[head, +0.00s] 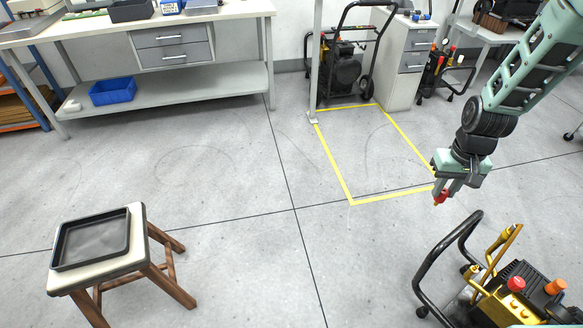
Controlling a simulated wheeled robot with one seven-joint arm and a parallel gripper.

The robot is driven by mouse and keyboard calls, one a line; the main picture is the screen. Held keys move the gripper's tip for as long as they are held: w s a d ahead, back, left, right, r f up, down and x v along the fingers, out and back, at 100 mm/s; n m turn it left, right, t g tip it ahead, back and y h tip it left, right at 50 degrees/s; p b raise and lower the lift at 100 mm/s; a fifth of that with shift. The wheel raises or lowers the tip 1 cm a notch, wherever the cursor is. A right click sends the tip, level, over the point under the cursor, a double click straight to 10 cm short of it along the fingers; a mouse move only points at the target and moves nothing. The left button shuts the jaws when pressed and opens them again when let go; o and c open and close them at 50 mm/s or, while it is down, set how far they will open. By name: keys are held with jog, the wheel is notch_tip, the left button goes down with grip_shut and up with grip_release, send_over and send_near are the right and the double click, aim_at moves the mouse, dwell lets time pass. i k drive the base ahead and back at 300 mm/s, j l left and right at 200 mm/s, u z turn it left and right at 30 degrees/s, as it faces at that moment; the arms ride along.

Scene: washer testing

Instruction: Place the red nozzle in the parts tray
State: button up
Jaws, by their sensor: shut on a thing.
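My gripper (441,197) is at the right of the head view, pointing down. It is shut on the small red nozzle (439,199), whose tip shows below the fingers. The rest of the nozzle is hidden by the fingers. The parts tray (128,236) is a shallow dark rectangular tray and looks empty. It lies on a wooden stool (138,258) with a pale seat at the lower left. My gripper is far to the right of the tray, in the air.
A pressure washer (500,290) with a black handle frame stands at the lower right, just below my gripper in the picture. Another machine (345,70) stands behind the yellow floor outline (340,172). A workbench (100,32) is at the back left. The floor between is clear.

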aim_at(97, 239)
jog(key=j+u, duration=0.1)
jog(key=u, duration=1.8)
jog(key=i+u, duration=0.2)
jog(key=i, duration=0.5)
jog(key=i+l+u, duration=0.2)
jog(key=i, duration=0.5)
